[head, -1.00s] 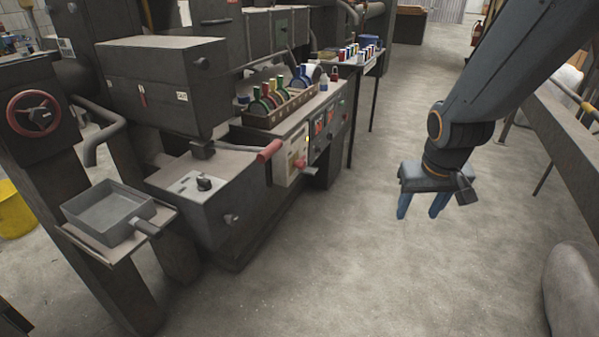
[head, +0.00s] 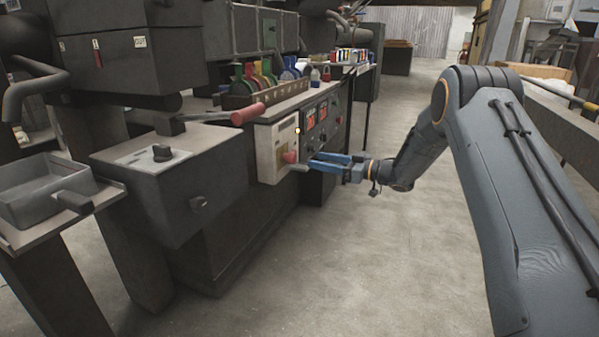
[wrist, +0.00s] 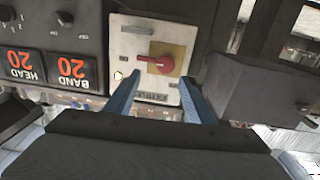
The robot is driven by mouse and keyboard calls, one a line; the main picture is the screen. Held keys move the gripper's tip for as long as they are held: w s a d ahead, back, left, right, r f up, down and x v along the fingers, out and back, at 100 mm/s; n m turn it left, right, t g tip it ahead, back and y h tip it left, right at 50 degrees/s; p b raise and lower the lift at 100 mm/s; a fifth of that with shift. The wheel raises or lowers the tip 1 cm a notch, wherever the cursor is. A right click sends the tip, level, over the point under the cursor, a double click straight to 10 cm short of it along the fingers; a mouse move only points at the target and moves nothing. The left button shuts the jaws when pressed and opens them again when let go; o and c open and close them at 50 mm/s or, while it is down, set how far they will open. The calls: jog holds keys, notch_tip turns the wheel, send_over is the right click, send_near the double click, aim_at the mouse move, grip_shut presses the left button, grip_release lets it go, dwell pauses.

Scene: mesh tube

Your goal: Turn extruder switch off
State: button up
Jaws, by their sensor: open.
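The extruder switch is a red rotary knob (wrist: 155,64) on a yellow square, mounted on a pale panel (wrist: 128,40) in the wrist view. In that view the knob's grip lies roughly sideways in the picture. In the head view the knob (head: 290,157) shows red on the pale panel (head: 265,150) at the machine's front. My gripper (head: 312,162) is open and empty, its blue fingers pointing at the panel just right of the knob. In the wrist view the fingers (wrist: 160,94) stand either side below the knob. I cannot tell whether they touch the panel.
A red-handled lever (head: 248,114) sticks out above the panel. Red displays (wrist: 45,66) reading 20 sit beside it. A grey box with a black knob (head: 162,152) stands to the left. A rack (head: 262,95) holds coloured discs above. The floor (head: 330,270) in front is clear.

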aim_at(296, 159)
jog(key=shift+g+y, duration=0.3)
jog(key=shift+g, duration=0.1)
jog(key=shift+s+f+b+x, duration=0.15)
jog(key=shift+b+x, duration=0.1)
jog(key=shift+x, duration=1.1)
jog(key=shift+s+f+b+x, duration=0.1)
jog(key=shift+b+x, duration=0.15)
jog(key=shift+x, duration=1.05)
jog(key=shift+f+b+x, duration=0.15)
jog(key=shift+b+x, duration=0.1)
jog(key=shift+x, duration=1.1)
jog(key=c, duration=1.1)
jog(key=shift+o, duration=0.2)
